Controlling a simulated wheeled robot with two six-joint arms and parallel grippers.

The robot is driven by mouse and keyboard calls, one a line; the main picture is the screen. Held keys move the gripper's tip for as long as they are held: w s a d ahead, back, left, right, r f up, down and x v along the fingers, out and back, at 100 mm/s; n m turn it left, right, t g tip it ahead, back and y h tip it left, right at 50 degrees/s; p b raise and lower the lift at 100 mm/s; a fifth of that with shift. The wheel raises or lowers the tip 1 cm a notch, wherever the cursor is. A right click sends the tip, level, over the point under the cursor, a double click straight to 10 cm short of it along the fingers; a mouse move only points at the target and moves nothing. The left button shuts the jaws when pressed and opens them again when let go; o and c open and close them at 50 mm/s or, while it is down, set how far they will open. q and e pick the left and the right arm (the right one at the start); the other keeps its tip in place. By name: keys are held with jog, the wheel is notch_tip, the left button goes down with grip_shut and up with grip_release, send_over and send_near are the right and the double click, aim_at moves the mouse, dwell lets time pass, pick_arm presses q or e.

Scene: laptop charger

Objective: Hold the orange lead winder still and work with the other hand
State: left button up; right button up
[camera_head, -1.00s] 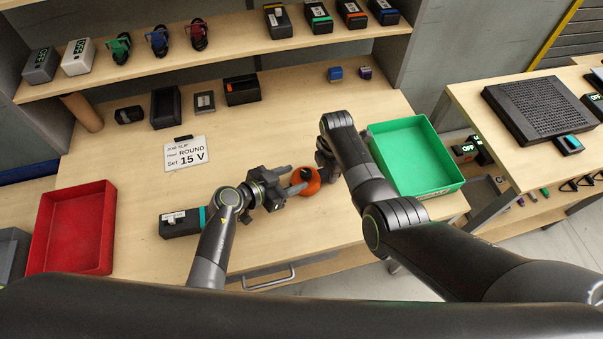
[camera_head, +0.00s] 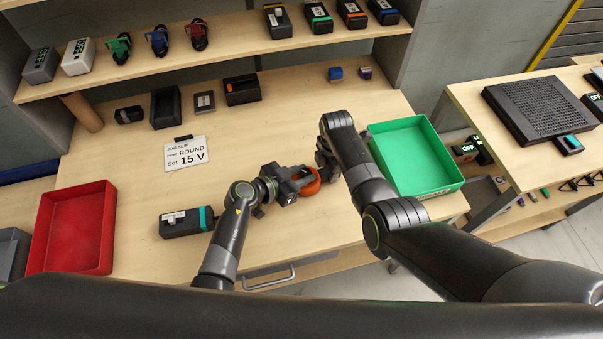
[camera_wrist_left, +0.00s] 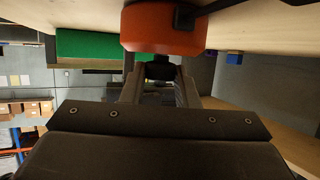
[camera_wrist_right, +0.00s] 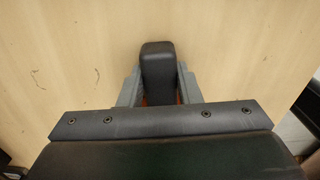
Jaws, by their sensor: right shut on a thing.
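The orange lead winder (camera_head: 311,186) is on the front right of the wooden table, between my two grippers. My right gripper (camera_head: 326,166) reaches down at its right side. In the right wrist view its jaws (camera_wrist_right: 159,85) are shut on an upright black block (camera_wrist_right: 158,65), which seems to be the winder's grip; orange shows beneath it. My left gripper (camera_head: 297,182) is at the winder's left side. In the left wrist view its jaws (camera_wrist_left: 160,80) are apart, with the orange winder (camera_wrist_left: 163,29) just beyond and a small dark part between the tips. Whether they touch it is hidden.
A black box with a teal end (camera_head: 187,221) lies left of my left arm. A red tray (camera_head: 75,232) stands at left, a green tray (camera_head: 413,155) at right. A job slip (camera_head: 186,153) reads ROUND, 15 V. Black holders (camera_head: 242,89) line the table's back.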

pick_arm(q)
jog(key=shift+c, duration=0.8)
jog(key=shift+m+g, duration=0.3)
jog(key=m+g+h, duration=0.1)
jog(key=m+g, duration=0.1)
jog(key=m+g+h, duration=0.1)
jog(key=shift+w+a+m+g, duration=0.2)
jog(key=shift+w+m+g, duration=0.15)
jog(key=shift+m+g, duration=0.05)
jog(key=shift+w+f+m+g+h, duration=0.1)
jog(key=shift+m+g+h, duration=0.1)
jog(key=shift+m+g, duration=0.6)
jog(key=shift+w+r+m+g+h, duration=0.1)
jog(key=shift+m+g+h, duration=0.1)
jog(key=shift+m+g, duration=0.6)
jog(key=shift+w+f+m+g+h, duration=0.1)
jog(key=shift+m+g+h, duration=0.1)
jog(key=shift+m+g, duration=0.6)
jog(key=shift+s+g, duration=0.1)
jog(key=shift+g, duration=0.4)
jog(key=o, duration=1)
